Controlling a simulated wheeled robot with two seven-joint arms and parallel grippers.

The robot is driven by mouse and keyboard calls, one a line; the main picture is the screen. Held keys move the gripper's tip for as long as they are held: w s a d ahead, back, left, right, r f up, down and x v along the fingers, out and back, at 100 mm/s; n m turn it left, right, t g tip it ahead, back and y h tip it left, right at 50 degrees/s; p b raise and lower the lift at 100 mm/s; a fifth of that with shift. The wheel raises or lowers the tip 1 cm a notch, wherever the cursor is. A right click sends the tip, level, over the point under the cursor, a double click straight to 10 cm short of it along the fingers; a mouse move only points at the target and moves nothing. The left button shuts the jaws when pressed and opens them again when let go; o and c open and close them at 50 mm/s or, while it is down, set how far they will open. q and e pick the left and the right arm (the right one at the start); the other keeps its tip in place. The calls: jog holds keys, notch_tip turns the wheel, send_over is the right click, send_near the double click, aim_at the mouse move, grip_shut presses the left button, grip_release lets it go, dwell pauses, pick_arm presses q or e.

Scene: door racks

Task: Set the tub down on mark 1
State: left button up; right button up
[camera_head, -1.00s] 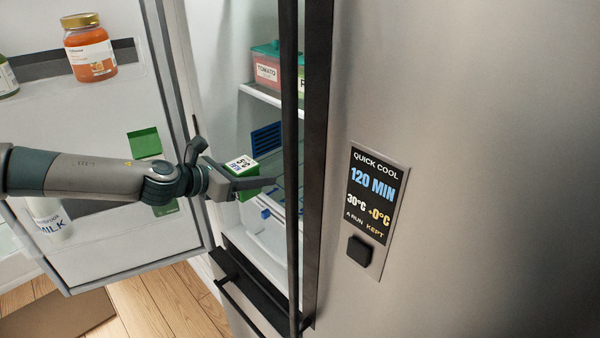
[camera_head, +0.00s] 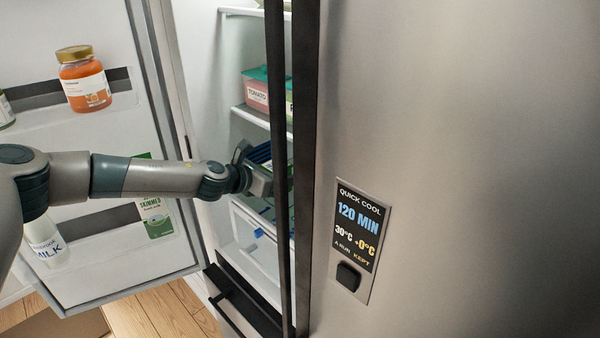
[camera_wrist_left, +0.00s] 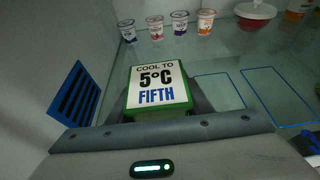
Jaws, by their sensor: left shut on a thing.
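The tub (camera_wrist_left: 158,88) is green with a white lid that reads "COOL TO 5°C FIFTH". In the left wrist view it sits upright between the fingers of my left gripper (camera_head: 264,180), which is shut on it. The gripper reaches inside the fridge, and the head view mostly hides the tub behind the gripper and the dark door edge. Blue outlined rectangles (camera_wrist_left: 218,92) lie on the glass shelf (camera_wrist_left: 215,60), right of the tub. I cannot read their numbers, nor tell whether the tub touches the shelf. My right gripper is not in view.
A blue vent grille (camera_wrist_left: 76,102) is on the wall left of the tub. Several small cups (camera_wrist_left: 180,22) and a red bowl (camera_wrist_left: 255,14) stand at the back. A dark vertical bar (camera_head: 279,200) stands close right.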

pick_arm(q)
jog(key=w+d+p, duration=0.1)
jog(key=w+d, duration=0.2)
jog(key=shift+w+d, duration=0.4)
jog(key=shift+f+p, duration=0.7)
jog(key=shift+f, duration=1)
jog(key=shift+f, duration=0.2)
jog(key=o, duration=1.4)
